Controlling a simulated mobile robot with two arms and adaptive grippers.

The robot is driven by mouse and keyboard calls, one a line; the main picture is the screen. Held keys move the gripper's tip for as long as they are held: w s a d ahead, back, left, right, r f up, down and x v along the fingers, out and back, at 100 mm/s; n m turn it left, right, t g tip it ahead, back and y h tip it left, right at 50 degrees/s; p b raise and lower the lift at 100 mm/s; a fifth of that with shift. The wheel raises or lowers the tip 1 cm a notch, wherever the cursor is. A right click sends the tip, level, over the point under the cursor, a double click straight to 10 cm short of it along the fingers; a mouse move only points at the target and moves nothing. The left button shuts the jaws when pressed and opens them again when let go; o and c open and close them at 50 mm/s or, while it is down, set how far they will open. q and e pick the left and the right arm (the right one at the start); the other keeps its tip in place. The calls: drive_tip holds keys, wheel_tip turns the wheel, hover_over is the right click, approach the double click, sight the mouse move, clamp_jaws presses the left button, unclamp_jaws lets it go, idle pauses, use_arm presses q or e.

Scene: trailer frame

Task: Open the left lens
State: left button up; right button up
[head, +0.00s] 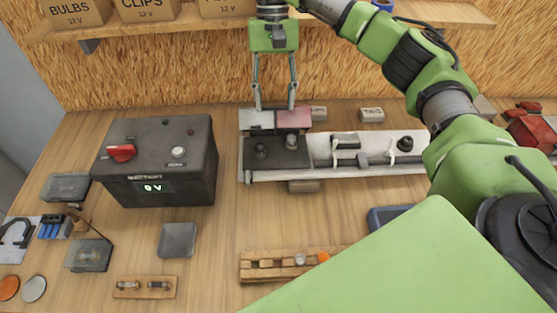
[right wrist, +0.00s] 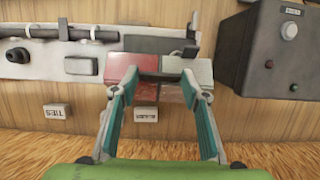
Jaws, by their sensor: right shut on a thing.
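The left lens, a panel with a pale grey half and a red half (head: 294,118), is at the left end of the trailer frame's light bar (head: 375,150). It lies behind a dark lamp base (head: 277,157) with two dark round holders. My right gripper (head: 274,107) reaches down from above with its fingers over the back edge of the lens, shut on it. In the right wrist view, the red half (right wrist: 121,72) and the pale half (right wrist: 199,72) show between and beyond the fingertips (right wrist: 155,84). The exact contact is partly hidden. My left gripper is not in view.
A black battery box (head: 160,165) reading 0 V stands left of the lamp. A wooden holder (head: 290,264) lies in front. Small labelled blocks (head: 371,115) lie behind the bar. A shelf with boxes (head: 148,10) is above. Bare table lies between the battery and the bar.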

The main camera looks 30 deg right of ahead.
drive_tip(key=shift+w+d+r+p, duration=0.2)
drive_tip(key=shift+w+p, duration=0.05)
drive_tip(key=shift+w, duration=0.2)
drive_tip(key=shift+w+d+r+p, duration=0.2)
drive_tip(key=shift+w+p, duration=0.1)
drive_tip(key=shift+w, duration=0.15)
drive_tip(key=shift+w+d+r+p, duration=0.15)
drive_tip(key=shift+w+d+p, duration=0.1)
drive_tip(key=shift+w, duration=0.2)
drive_tip(key=shift+w+d, duration=0.2)
drive_tip(key=shift+w, duration=0.2)
